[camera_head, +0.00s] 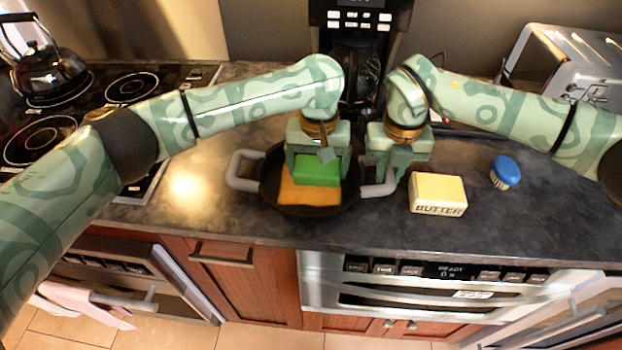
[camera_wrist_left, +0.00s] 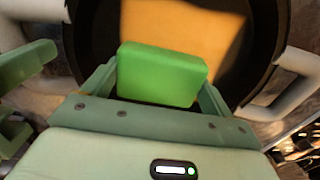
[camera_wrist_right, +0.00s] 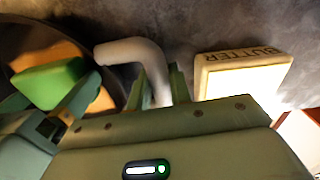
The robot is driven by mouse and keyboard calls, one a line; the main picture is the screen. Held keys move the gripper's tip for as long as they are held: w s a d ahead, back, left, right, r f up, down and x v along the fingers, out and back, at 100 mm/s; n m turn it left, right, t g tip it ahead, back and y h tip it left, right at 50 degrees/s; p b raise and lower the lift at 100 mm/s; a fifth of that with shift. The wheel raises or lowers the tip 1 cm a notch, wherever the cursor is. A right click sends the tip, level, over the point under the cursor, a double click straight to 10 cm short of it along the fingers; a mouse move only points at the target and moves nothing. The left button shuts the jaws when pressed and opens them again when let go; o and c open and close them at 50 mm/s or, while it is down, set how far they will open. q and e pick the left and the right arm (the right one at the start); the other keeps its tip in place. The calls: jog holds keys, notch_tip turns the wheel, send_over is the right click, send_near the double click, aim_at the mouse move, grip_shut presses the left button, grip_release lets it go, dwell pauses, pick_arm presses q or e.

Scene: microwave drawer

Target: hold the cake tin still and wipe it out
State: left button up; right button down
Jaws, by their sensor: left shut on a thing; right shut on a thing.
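The cake tin (camera_head: 304,210) is a round dark pan with two grey side handles, standing on the counter. An orange patch (camera_head: 296,193) lies in it and shows in the left wrist view (camera_wrist_left: 182,22). My left gripper (camera_head: 317,172) is shut on a green sponge (camera_wrist_left: 162,76) and holds it in the tin, over the orange patch. My right gripper (camera_head: 383,182) is shut on the tin's right handle (camera_wrist_right: 140,55). The fingertips partly hide that handle in the head view. The left handle (camera_head: 241,171) is free.
A butter block (camera_head: 437,194) stands just right of my right gripper. A blue brush (camera_head: 505,172) lies further right. A coffee maker (camera_head: 358,65) and a toaster (camera_head: 572,65) stand behind. A kettle (camera_head: 48,70) sits on the stove at left. The counter between stove and tin is clear.

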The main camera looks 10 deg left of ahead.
aim_at(300, 165)
pick_arm(q)
jog(key=shift+s+a+f, duration=0.1)
jog(key=shift+a+f, duration=0.05)
jog(key=shift+a, duration=1.7)
jog(key=shift+d, duration=2.35)
jog(key=shift+a, duration=2.25)
jog(key=shift+d, duration=2.35)
